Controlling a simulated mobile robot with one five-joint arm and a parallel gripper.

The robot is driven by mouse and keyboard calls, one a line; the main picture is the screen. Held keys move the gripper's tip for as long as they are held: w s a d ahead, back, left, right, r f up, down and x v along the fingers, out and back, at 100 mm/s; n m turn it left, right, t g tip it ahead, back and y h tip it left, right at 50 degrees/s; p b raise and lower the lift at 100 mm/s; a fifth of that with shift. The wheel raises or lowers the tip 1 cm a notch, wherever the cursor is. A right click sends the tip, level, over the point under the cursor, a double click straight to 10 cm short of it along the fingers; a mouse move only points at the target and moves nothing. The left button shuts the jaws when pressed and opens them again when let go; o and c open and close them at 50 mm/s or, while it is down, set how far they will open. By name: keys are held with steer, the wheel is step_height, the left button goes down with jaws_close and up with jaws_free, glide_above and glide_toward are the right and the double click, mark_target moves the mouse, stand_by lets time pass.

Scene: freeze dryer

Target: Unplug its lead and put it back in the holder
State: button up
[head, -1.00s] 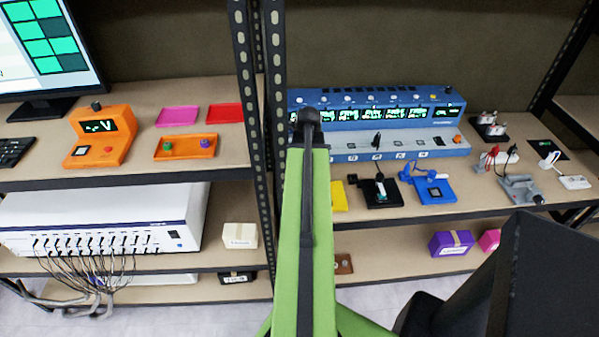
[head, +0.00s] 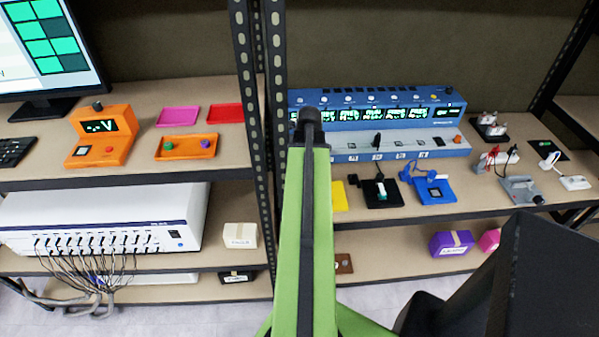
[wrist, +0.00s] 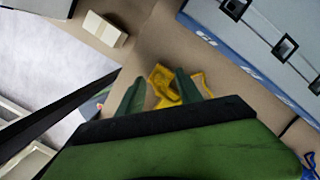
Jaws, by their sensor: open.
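My gripper (wrist: 160,84) shows in the wrist view with its two green fingers spread apart and nothing held between them. Beyond the fingertips is a yellow holder-like piece (wrist: 164,84) on the tan shelf; the fingers partly cover it. It also shows in the head view as a yellow patch (head: 340,197) beside my green arm, which hides the rest and my gripper. The blue-and-grey bench unit (head: 440,142) stands behind, with a row of sockets along its front. A black plug (head: 377,140) stands in one socket. Which lead is meant I cannot tell.
A black holder (head: 383,198) and a blue holder (head: 434,191) sit right of the yellow piece. Red and black leads (head: 505,157) lie farther right. A perforated rack post (head: 275,130) stands left of my arm. A white box with several cables (head: 110,225) is lower left.

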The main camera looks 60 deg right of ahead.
step_height(320, 180, up, 17)
steer(key=s+p, duration=0.2)
steer(key=p, duration=1.3)
steer(key=shift+s+a+f+p, duration=0.2)
steer(key=shift+s+p, duration=0.05)
steer(key=shift+p, duration=0.15)
steer(key=shift+f, duration=0.1)
